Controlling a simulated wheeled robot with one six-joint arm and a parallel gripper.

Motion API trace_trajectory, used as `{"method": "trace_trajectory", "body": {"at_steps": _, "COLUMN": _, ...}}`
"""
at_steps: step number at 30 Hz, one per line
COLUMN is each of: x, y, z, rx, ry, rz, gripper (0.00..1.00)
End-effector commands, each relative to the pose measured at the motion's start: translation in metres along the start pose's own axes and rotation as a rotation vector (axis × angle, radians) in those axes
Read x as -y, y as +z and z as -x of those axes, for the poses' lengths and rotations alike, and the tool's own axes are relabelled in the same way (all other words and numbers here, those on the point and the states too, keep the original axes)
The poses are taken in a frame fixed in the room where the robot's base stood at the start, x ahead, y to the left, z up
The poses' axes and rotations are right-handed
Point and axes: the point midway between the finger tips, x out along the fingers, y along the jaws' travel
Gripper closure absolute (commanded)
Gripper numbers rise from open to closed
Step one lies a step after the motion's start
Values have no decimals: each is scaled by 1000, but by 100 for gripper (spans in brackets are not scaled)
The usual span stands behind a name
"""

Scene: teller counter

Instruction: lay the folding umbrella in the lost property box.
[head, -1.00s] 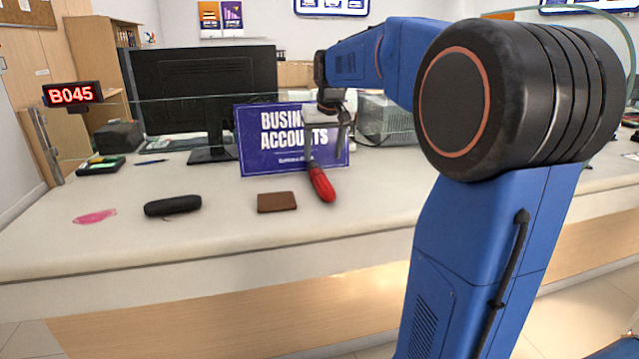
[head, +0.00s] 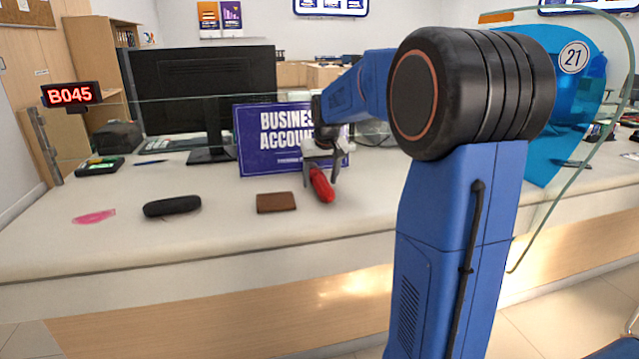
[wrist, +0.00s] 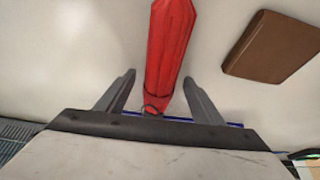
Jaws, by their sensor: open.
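The red folding umbrella (head: 321,186) lies on the counter, to the right of a brown wallet. In the wrist view the umbrella (wrist: 170,45) runs from the top edge down between my fingers, its dark strap and ring end nearest my palm. My gripper (head: 320,174) is open over the umbrella's far end, with one finger on each side. The wrist view shows a gap between the umbrella and each finger of my gripper (wrist: 158,77). I cannot tell how far the fingertips are above the counter. I see no lost property box in either view.
The brown wallet (head: 276,202) lies close to the umbrella. A black case (head: 172,206) and a pink item (head: 94,216) lie further left. A blue "Business Accounts" sign (head: 262,150) stands right behind my gripper, with a monitor (head: 200,85) behind it. The counter front (head: 200,240) is clear.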

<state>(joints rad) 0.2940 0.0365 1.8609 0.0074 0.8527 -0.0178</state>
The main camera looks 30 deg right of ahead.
Motion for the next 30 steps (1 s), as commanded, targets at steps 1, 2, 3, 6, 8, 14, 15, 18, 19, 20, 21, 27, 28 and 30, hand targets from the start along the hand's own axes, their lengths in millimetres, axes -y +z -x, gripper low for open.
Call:
{"method": "trace_trajectory", "body": {"at_steps": 1, "x": 0, "y": 0, "z": -3, "rx": -1, "ry": 0, "rz": 0, "gripper": 39}}
{"method": "trace_trajectory", "body": {"at_steps": 2, "x": 0, "y": 0, "z": -3, "rx": -1, "ry": 0, "rz": 0, "gripper": 39}}
{"method": "trace_trajectory", "body": {"at_steps": 3, "x": 0, "y": 0, "z": -4, "rx": -2, "ry": 0, "rz": 0, "gripper": 39}}
{"method": "trace_trajectory", "body": {"at_steps": 6, "x": 0, "y": 0, "z": -3, "rx": -2, "ry": 0, "rz": 0, "gripper": 39}}
{"method": "trace_trajectory", "body": {"at_steps": 8, "x": 0, "y": 0, "z": -3, "rx": -2, "ry": 0, "rz": 0, "gripper": 43}}
{"method": "trace_trajectory", "body": {"at_steps": 14, "x": 0, "y": 0, "z": -3, "rx": -1, "ry": 0, "rz": 0, "gripper": 91}}
{"method": "trace_trajectory", "body": {"at_steps": 15, "x": 0, "y": 0, "z": -3, "rx": -2, "ry": 0, "rz": 0, "gripper": 96}}
{"method": "trace_trajectory", "body": {"at_steps": 18, "x": 0, "y": 0, "z": -3, "rx": -2, "ry": 0, "rz": 0, "gripper": 96}}
{"method": "trace_trajectory", "body": {"at_steps": 19, "x": 0, "y": 0, "z": -3, "rx": -2, "ry": 0, "rz": 0, "gripper": 96}}
{"method": "trace_trajectory", "body": {"at_steps": 20, "x": 0, "y": 0, "z": -3, "rx": -2, "ry": 0, "rz": 0, "gripper": 96}}
{"method": "trace_trajectory", "body": {"at_steps": 21, "x": 0, "y": -1, "z": -2, "rx": -2, "ry": 0, "rz": 0, "gripper": 96}}
{"method": "trace_trajectory", "body": {"at_steps": 27, "x": 0, "y": -8, "z": 14, "rx": -4, "ry": 0, "rz": 0, "gripper": 96}}
{"method": "trace_trajectory", "body": {"at_steps": 28, "x": 0, "y": -10, "z": 19, "rx": -5, "ry": 0, "rz": 0, "gripper": 96}}
{"method": "trace_trajectory", "body": {"at_steps": 30, "x": 0, "y": -15, "z": 31, "rx": -5, "ry": 0, "rz": 0, "gripper": 96}}
